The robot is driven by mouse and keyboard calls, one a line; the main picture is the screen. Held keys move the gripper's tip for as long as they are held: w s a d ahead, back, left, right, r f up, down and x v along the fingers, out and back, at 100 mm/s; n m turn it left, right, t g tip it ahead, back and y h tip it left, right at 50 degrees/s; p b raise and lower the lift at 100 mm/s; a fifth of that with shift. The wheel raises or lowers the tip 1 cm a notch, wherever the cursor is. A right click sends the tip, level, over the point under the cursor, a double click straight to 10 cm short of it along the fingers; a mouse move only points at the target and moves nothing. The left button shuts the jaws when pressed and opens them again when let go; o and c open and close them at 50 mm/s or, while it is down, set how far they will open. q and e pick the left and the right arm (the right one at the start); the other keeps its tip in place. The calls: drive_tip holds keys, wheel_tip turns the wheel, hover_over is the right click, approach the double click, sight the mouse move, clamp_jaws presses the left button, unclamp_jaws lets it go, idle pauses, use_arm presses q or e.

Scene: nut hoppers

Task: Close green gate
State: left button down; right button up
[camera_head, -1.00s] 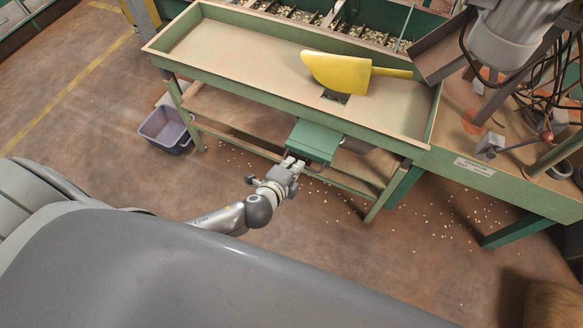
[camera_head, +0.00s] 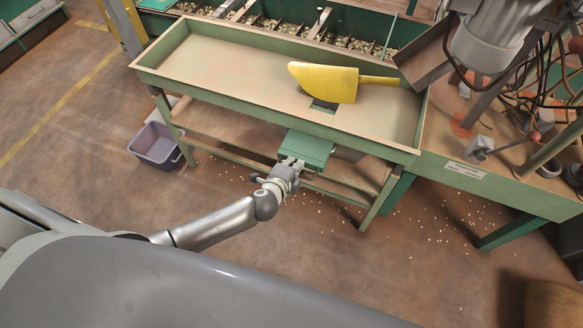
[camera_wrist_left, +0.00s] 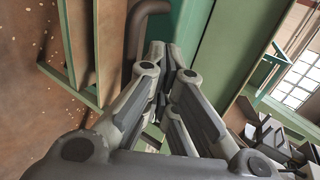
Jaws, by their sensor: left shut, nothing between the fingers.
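The green gate (camera_head: 307,148) is a flat green plate. It sticks out from under the front edge of the long green-framed tray table (camera_head: 270,115), below a dark square opening (camera_head: 322,105) in the tray floor. My left gripper (camera_head: 290,163) is at the gate's front edge, with its fingers shut and empty. In the left wrist view, the closed fingertips (camera_wrist_left: 168,52) point at a green surface (camera_wrist_left: 195,25), with a dark curved bar (camera_wrist_left: 140,30) beside them. I cannot tell whether they touch the gate. My right gripper is not in view.
A yellow scoop (camera_head: 335,81) lies in the tray next to the opening. A purple-grey bin (camera_head: 155,146) stands on the floor at left. Nuts are scattered on the floor under the table. A green workbench (camera_head: 500,180) with cables and posts adjoins at right.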

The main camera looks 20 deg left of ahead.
sight(305, 140)
use_arm(q)
drive_tip(key=w, duration=0.7)
drive_tip(key=shift+w+d+b, duration=0.1)
drive_tip(key=shift+d+b, duration=0.05)
drive_tip(key=shift+b, duration=0.25)
drive_tip(key=shift+w, duration=0.3)
drive_tip(key=shift+r, duration=0.15)
drive_tip(key=shift+w, duration=0.1)
drive_tip(key=shift+r, duration=0.15)
